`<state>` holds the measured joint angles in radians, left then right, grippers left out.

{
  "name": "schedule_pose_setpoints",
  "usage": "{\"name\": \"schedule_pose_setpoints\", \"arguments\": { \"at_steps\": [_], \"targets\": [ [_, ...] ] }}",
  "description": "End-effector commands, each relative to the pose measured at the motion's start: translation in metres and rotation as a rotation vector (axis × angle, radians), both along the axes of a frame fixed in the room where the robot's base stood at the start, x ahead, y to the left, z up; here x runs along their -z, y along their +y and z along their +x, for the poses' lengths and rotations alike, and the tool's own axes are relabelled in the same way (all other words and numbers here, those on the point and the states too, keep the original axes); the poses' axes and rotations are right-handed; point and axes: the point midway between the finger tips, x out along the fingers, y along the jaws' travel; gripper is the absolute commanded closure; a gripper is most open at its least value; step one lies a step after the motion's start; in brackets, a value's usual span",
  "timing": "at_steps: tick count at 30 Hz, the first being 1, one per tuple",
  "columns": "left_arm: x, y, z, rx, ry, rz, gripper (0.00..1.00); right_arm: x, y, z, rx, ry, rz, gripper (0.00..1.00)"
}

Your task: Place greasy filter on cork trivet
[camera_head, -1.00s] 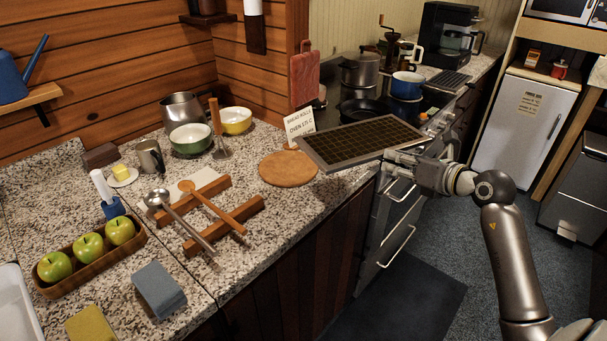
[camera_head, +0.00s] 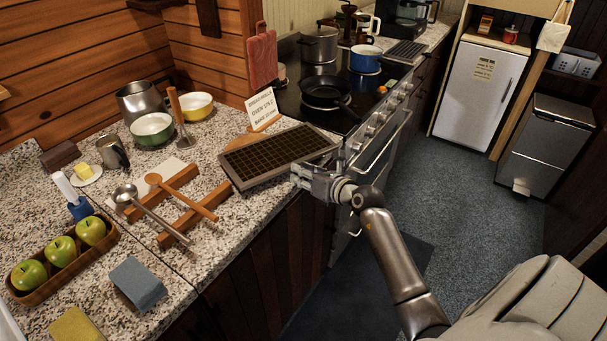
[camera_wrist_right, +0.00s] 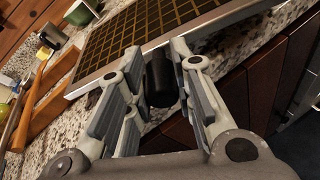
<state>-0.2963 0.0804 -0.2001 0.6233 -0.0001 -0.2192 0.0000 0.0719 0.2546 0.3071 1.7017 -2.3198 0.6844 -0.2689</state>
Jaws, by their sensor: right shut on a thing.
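The greasy filter (camera_head: 280,155) is a flat, framed rectangle with a dark brown grid. It is over the right part of the granite counter, near the front edge. My right gripper (camera_head: 318,180) is shut on its near right side; in the right wrist view the gripper (camera_wrist_right: 160,80) closes around a dark handle at the filter's edge (camera_wrist_right: 150,35). The cork trivet (camera_head: 242,140) is mostly hidden under and behind the filter; only a strip shows past its far edge. I cannot tell whether the filter touches it. My left gripper is not in view.
A recipe card (camera_head: 263,108) stands just behind the filter. Wooden rests with a ladle and spoon (camera_head: 165,205) lie to its left. The stove with a black pan (camera_head: 325,92) is to the right. Apples in a tray (camera_head: 65,260) are at front left.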

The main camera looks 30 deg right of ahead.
Motion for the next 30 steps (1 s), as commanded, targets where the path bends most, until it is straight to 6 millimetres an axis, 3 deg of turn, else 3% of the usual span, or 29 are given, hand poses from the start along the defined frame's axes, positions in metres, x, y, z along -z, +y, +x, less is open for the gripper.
{"name": "schedule_pose_setpoints", "arguments": {
  "at_steps": [17,18,22,30],
  "targets": [
    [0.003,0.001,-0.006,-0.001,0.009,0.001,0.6,0.013,0.0,0.0,0.0,-0.004,0.0,1.0],
    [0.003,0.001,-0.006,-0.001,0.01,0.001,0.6,0.013,0.0,0.0,0.0,-0.002,0.0,0.73],
    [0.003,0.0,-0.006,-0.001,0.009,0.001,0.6,0.013,0.0,0.0,0.0,-0.002,0.0,0.57],
    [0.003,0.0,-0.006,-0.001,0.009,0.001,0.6,0.013,0.0,0.0,0.0,-0.002,0.0,0.56]
  ]
}}
